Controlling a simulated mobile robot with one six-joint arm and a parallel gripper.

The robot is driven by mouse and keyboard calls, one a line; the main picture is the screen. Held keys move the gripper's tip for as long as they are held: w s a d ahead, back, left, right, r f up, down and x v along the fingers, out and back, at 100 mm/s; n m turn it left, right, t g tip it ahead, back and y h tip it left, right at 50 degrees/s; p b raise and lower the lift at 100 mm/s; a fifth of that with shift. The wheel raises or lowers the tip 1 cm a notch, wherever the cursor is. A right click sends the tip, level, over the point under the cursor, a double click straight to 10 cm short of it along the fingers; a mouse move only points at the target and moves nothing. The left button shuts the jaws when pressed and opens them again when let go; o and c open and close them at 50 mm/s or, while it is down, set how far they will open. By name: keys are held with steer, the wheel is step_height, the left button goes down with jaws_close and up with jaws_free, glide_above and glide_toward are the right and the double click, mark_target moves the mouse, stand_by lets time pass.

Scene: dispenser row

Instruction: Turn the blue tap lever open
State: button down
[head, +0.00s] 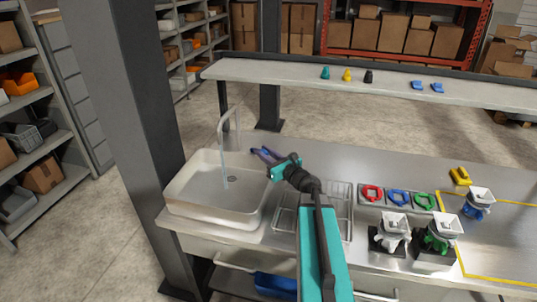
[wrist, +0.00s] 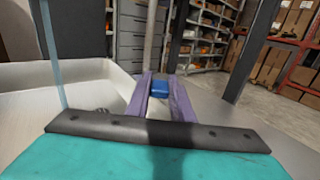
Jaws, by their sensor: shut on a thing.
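The blue tap lever (wrist: 159,87) shows in the wrist view between the two purple fingers of my gripper (wrist: 160,88). My gripper is shut on it. In the head view my gripper (head: 261,153) reaches to the back right of the sink, and I cannot make out the lever clearly there. The tap (head: 219,118) is a thin bent pipe over the sink basin (head: 185,209). A pale blue stream (head: 225,165) runs down from its spout into the basin. The stream (wrist: 52,50) also shows at the left of the wrist view.
A wire rack (head: 340,225) stands right of the sink, under my arm. Red, blue and green rings (head: 399,197) and several dispensers (head: 394,225) stand further right. A raised shelf (head: 300,77) with small items runs along the back.

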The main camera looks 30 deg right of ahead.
steer(key=shift+w+a+r, duration=0.15)
steer(key=shift+a+r, duration=0.05)
steer(key=c, duration=1.6)
jaws_free()
steer(key=shift+o, duration=0.2)
steer(key=shift+d+f, duration=0.15)
steer(key=shift+d, duration=0.1)
steer(key=shift+s, duration=0.2)
